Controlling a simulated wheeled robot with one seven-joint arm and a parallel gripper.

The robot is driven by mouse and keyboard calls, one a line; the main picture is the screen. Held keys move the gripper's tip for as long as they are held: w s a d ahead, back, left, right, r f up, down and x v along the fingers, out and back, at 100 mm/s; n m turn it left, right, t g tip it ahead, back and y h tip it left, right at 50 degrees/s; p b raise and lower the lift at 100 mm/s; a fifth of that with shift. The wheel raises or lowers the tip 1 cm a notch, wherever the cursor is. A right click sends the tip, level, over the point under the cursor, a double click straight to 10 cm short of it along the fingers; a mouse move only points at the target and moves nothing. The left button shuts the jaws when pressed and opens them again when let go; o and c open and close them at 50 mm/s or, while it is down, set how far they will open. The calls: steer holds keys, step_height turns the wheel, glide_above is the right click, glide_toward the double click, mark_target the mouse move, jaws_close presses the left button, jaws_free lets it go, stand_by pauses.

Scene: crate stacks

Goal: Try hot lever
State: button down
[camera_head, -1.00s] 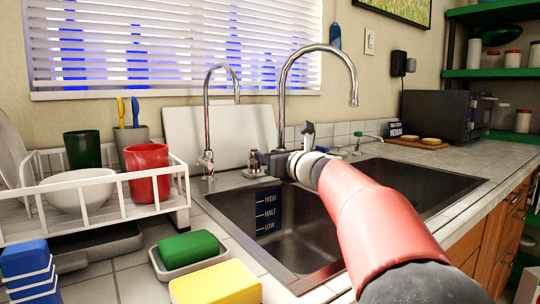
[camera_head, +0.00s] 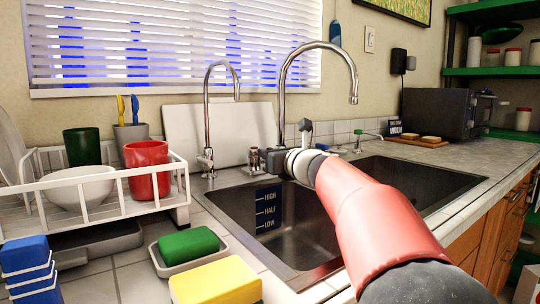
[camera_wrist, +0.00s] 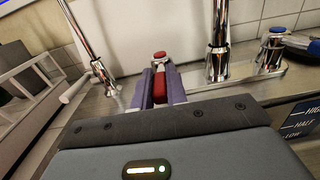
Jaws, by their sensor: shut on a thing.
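The hot lever (camera_wrist: 160,56) has a red-marked tip and stands at the back of the sink in the wrist view. My gripper (camera_wrist: 160,84) is shut on it, with a purple finger pad on each side of the red part. In the head view my gripper (camera_head: 268,165) is at the far rim of the sink, beside the base of the tall faucet (camera_head: 282,100). The lever is mostly hidden there. A blue-capped lever (camera_wrist: 276,34) stands to the right of the faucet in the wrist view.
A thinner faucet (camera_head: 206,120) stands to the left. The sink basin (camera_head: 290,245) looks empty below my arm. A white dish rack (camera_head: 110,205) with dishes is at the left. A green sponge (camera_head: 188,243) and yellow sponge (camera_head: 217,282) lie in front.

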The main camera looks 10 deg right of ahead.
steer(key=shift+s+a+f+m+t+h+b, duration=0.15)
steer(key=shift+a+m+h+b, duration=0.25)
steer(key=shift+h, duration=0.25)
steer(key=shift+a+r+m+t+h+b, duration=0.1)
steer(key=shift+a+m+t+h+b, duration=0.15)
steer(key=shift+m+h, duration=0.3)
steer(key=shift+s+a+f+m+t+h+b, duration=0.1)
steer(key=shift+a+m+h+b, duration=0.25)
steer(key=shift+h, duration=0.35)
steer(key=shift+a+r+m+h+b, duration=0.1)
steer(key=shift+a+m+h+b, duration=0.3)
steer(key=shift+h, duration=0.3)
steer(key=shift+a+r+m+h+b, duration=0.15)
steer(key=shift+m+h, duration=0.3)
steer(key=shift+h, duration=0.25)
steer(key=shift+a+f+m+h+b, duration=0.1)
steer(key=shift+a+m+h+b, duration=0.3)
steer(key=shift+h, duration=0.3)
steer(key=shift+r+m+h, duration=0.1)
steer(key=shift+m+h, duration=0.15)
steer(key=shift+h, duration=0.05)
steer(key=c, duration=1.4)
jaws_free()
steer(key=s+a+b, duration=0.1)
steer(key=s, duration=0.6)
steer(key=shift+s, duration=0.3)
